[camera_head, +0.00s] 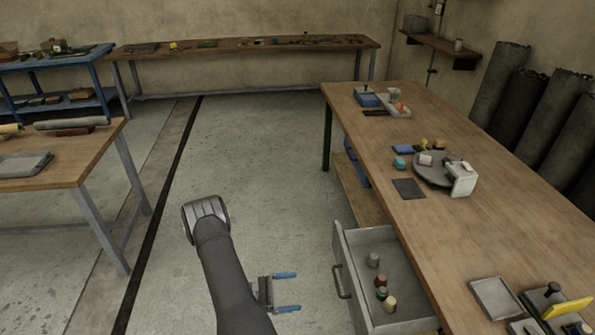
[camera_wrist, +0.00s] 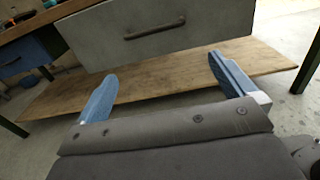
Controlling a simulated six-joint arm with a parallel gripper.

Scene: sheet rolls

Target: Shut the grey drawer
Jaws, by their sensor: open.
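The grey drawer (camera_head: 350,262) stands pulled out from under the right-hand table in the head view. Several small objects lie inside it, among them a grey one (camera_head: 373,260) and a cream one (camera_head: 389,304). Its dark handle (camera_head: 341,284) is on the front face, on the left. My gripper (camera_head: 287,292) is open and empty, to the left of the drawer front and apart from it. In the wrist view, the drawer front (camera_wrist: 130,27) and its handle (camera_wrist: 155,30) lie ahead of my open gripper (camera_wrist: 165,85), with the handle roughly between the two blue fingers.
The wooden table (camera_head: 440,225) above the drawer holds a round turntable (camera_head: 428,176), trays and small tools. A lower wooden shelf (camera_wrist: 185,80) runs beneath the drawer. A blue drawer (camera_wrist: 22,55) is at the left of the wrist view. The floor left of my arm is clear.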

